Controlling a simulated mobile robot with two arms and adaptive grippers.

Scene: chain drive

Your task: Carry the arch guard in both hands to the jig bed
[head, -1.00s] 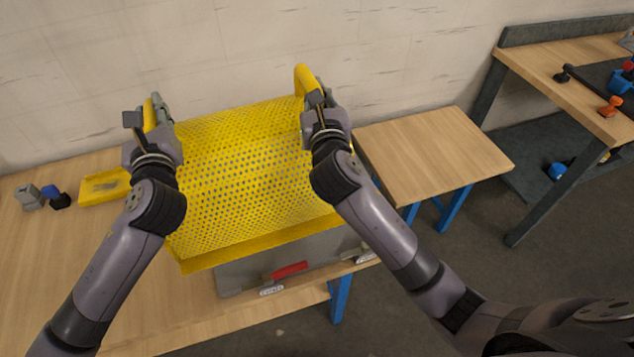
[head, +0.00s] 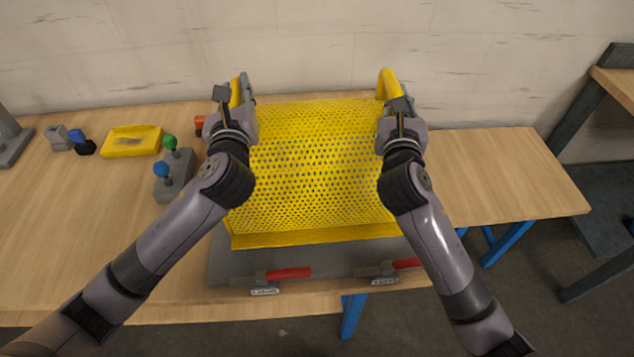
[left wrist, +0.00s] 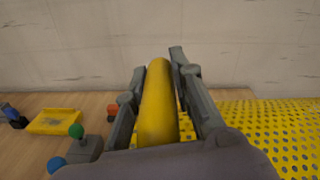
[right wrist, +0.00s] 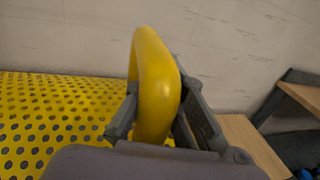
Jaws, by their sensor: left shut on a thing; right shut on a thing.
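The yellow perforated arch guard (head: 315,165) is held between my two grippers, in front of the wall in the head view. My left gripper (head: 240,92) is shut on its left yellow handle, which shows between the fingers in the left wrist view (left wrist: 157,105). My right gripper (head: 393,92) is shut on its right handle, a curved yellow bar in the right wrist view (right wrist: 155,85). The grey jig bed (head: 325,262) shows below the guard's front edge, and the guard hides most of it. I cannot tell whether guard and bed touch.
Red-handled clamps (head: 285,273) sit on the bed's front edge. Left of the guard stand a grey block with green and blue knobs (head: 176,180) and a yellow tray (head: 132,141). The wooden table top (head: 510,170) is clear at right.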

